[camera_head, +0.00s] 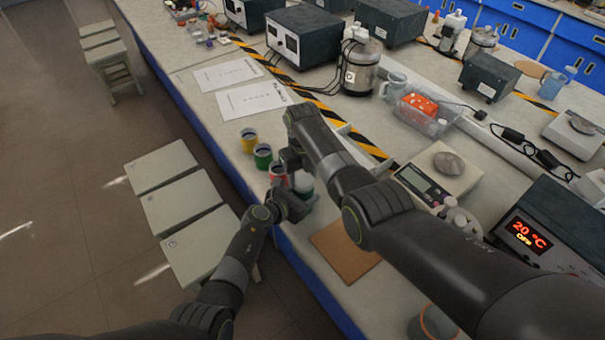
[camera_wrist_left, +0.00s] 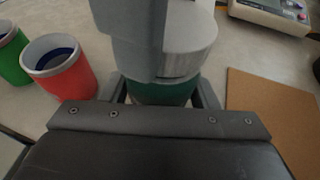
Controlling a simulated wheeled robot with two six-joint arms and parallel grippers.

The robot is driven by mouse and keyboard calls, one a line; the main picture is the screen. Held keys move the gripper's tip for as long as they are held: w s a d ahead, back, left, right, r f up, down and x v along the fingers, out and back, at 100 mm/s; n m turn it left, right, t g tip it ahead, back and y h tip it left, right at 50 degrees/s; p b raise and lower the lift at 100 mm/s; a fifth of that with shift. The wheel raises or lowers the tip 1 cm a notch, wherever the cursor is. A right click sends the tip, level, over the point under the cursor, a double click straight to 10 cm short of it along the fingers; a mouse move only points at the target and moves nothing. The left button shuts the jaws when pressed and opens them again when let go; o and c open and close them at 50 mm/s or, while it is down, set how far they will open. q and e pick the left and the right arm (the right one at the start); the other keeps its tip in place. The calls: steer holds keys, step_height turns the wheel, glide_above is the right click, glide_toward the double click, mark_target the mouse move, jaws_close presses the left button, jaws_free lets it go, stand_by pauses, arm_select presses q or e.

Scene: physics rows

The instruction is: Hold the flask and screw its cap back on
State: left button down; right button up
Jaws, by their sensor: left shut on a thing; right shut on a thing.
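The flask (camera_head: 305,194) stands near the bench's front edge, green below and pale silver above. My left gripper (camera_head: 294,203) is shut around its lower body. In the left wrist view the green flask body (camera_wrist_left: 163,92) sits between the left fingers (camera_wrist_left: 165,100). A silver-grey cap (camera_wrist_left: 193,42) shows directly above the body. Whether the cap is fully seated is hidden.
Red (camera_head: 277,174), green (camera_head: 263,156) and yellow (camera_head: 249,140) cups stand in a row just behind the flask. A brown board (camera_head: 345,252) lies to the right. A scale (camera_head: 438,172) stands farther right. Papers (camera_head: 250,98) lie farther back.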

steer(key=o, duration=0.9)
steer(key=shift+o, duration=0.2)
steer(key=shift+r, duration=2.3)
steer(key=shift+c, duration=0.4)
